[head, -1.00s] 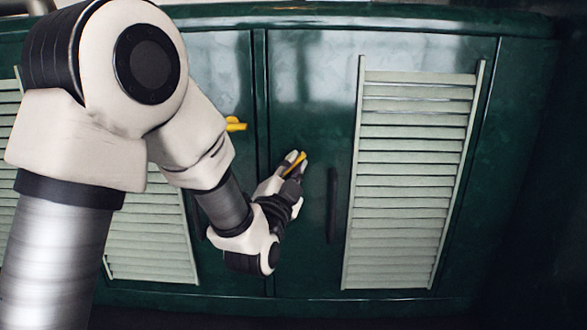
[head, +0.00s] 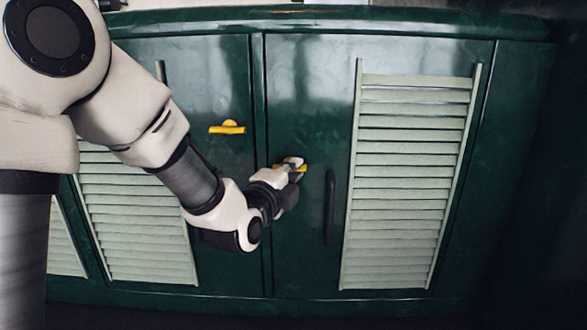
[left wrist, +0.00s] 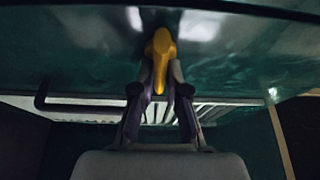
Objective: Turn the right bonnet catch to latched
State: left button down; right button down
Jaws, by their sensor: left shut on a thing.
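The right bonnet catch (head: 303,168) is a small yellow handle on the right green door, near the middle seam. In the head view it lies close to level and is partly hidden by my gripper. My left gripper (head: 291,166) is shut on it. In the left wrist view, the yellow catch (left wrist: 160,48) sits between the two fingers of my left gripper (left wrist: 164,82), its rounded end beyond the tips. The left bonnet catch (head: 227,128) is yellow and lies level on the left door, with nothing touching it. My right gripper is in neither view.
A dark vertical handle (head: 331,207) stands just right of the gripper on the right door (head: 308,250). My left arm crosses the left side of the head view. The right door's upper area is clear.

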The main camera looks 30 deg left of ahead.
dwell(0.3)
pick_arm(q)
jog(key=shift+r, duration=0.1)
jog(key=c, duration=1.5)
grip_release()
jog(key=o, duration=0.3)
jog(key=shift+a, duration=0.1)
jog(key=shift+w+a, duration=0.1)
jog(key=s, duration=0.7)
jog(key=shift+s+d, duration=0.2)
jog(key=shift+s, duration=0.1)
jog(key=shift+w, duration=0.15)
